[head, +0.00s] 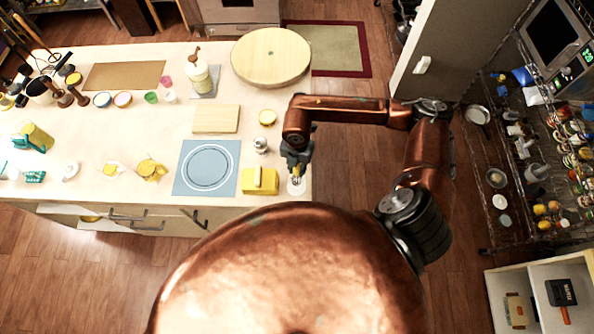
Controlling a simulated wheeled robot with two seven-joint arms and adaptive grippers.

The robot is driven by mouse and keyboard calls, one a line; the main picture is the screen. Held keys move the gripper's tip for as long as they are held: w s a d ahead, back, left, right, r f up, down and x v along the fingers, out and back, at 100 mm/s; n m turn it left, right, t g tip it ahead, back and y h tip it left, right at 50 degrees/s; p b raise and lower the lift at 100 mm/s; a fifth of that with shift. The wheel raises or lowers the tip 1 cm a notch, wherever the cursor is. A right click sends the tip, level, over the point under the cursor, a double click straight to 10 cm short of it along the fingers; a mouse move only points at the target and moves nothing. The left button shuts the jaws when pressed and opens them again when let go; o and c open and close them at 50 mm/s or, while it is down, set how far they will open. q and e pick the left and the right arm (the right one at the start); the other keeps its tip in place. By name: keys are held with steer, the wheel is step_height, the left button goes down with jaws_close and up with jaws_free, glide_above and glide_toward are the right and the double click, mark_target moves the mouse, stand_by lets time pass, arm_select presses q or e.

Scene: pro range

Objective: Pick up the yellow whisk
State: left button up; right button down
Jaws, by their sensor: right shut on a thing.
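My right gripper (296,170) reaches down at the right end of the counter, near its front corner. It is shut on a small yellow piece that I take for the yellow whisk (296,174), mostly hidden by the fingers. A small white round thing (296,187) shows directly below the fingertips. I cannot tell whether the whisk touches it or stands in it. My left gripper is not in view.
A yellow box-like dish (261,181) stands just left of the gripper, with a metal shaker (261,145) behind it. A blue mat (207,168), a small board (216,119) and a large round board (271,57) lie on the counter (130,130).

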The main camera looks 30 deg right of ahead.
steer(key=s+a+r+b, duration=0.4)
steer(key=a+r+b, duration=0.1)
steer(key=a+r, duration=0.6)
steer(key=shift+s+a+r, duration=0.2)
steer(key=shift+a+r, duration=0.05)
steer(key=shift+a, duration=0.9)
